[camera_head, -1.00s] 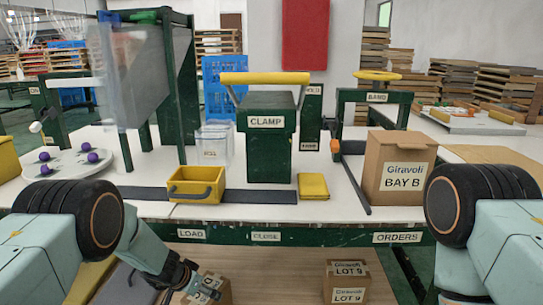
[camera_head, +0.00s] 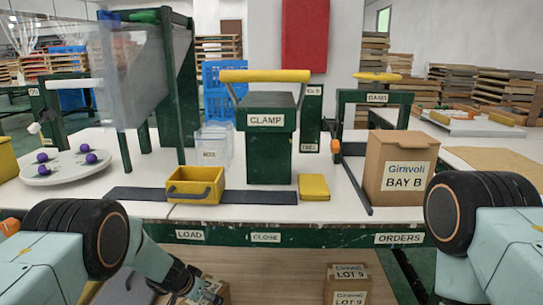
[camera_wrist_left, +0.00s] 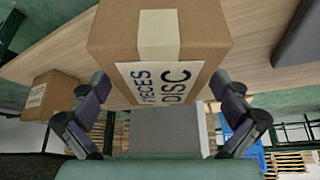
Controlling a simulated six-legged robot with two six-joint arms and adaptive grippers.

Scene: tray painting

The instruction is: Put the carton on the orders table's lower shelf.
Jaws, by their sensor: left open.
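In the head view a brown carton (camera_head: 221,288) stands on the wooden lower shelf, partly cut off by the frame and hidden by my left gripper (camera_head: 190,284). In the left wrist view a carton (camera_wrist_left: 205,32) with pale tape and a label reading "PIECES" and "DISC" fills the top middle. My left gripper (camera_wrist_left: 163,98) is open, its fingers at either side of this carton's near end; I cannot tell whether they touch it. The ORDERS sign (camera_head: 399,239) is on the table's green front edge at the right. My right gripper is out of view.
A carton marked LOT 9 (camera_head: 348,287) stands on the lower shelf further right. Above, the white tabletop carries a BAY B carton (camera_head: 400,160), a green clamp press (camera_head: 264,150), a yellow bin (camera_head: 194,185) and a tray with purple knobs (camera_head: 60,170). Bare shelf shows between the lower cartons.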

